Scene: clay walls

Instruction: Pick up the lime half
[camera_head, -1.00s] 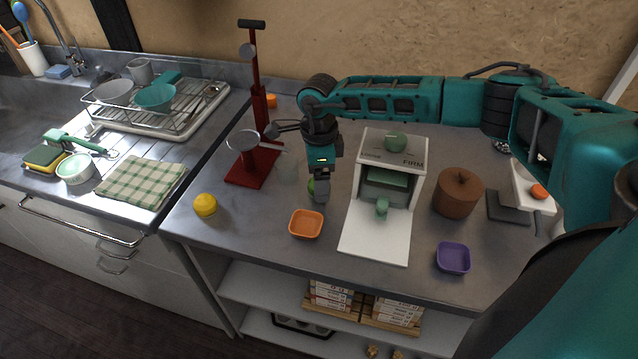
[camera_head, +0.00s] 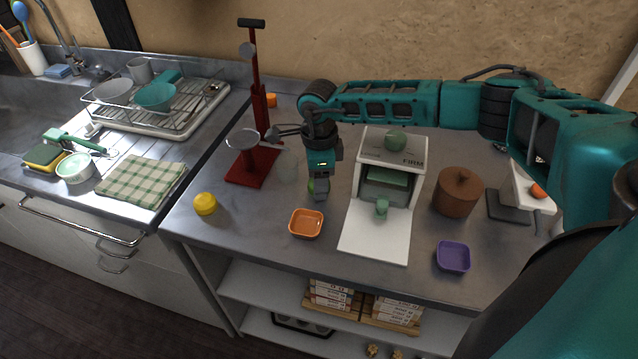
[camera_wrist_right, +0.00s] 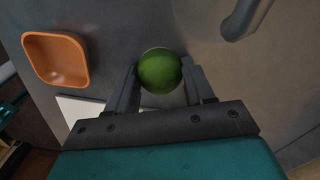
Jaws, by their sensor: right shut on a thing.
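The lime half (camera_wrist_right: 160,71) is a round green thing between the two fingers of my right gripper (camera_wrist_right: 161,86) in the right wrist view. The fingers touch it on both sides. In the head view my right gripper (camera_head: 318,190) points down over the steel counter, just behind the orange bowl (camera_head: 306,223). Only a small green part of the lime half (camera_head: 311,186) shows there beside the fingers. Whether it touches the counter is hard to tell. My left gripper is not in view.
A red stand press (camera_head: 254,165) stands left of my gripper. A white device (camera_head: 372,238) with a front board stands to the right, with a brown lidded pot (camera_head: 458,193) and purple bowl (camera_head: 453,257) beyond. A yellow lemon (camera_head: 205,204) lies near the counter's left edge.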

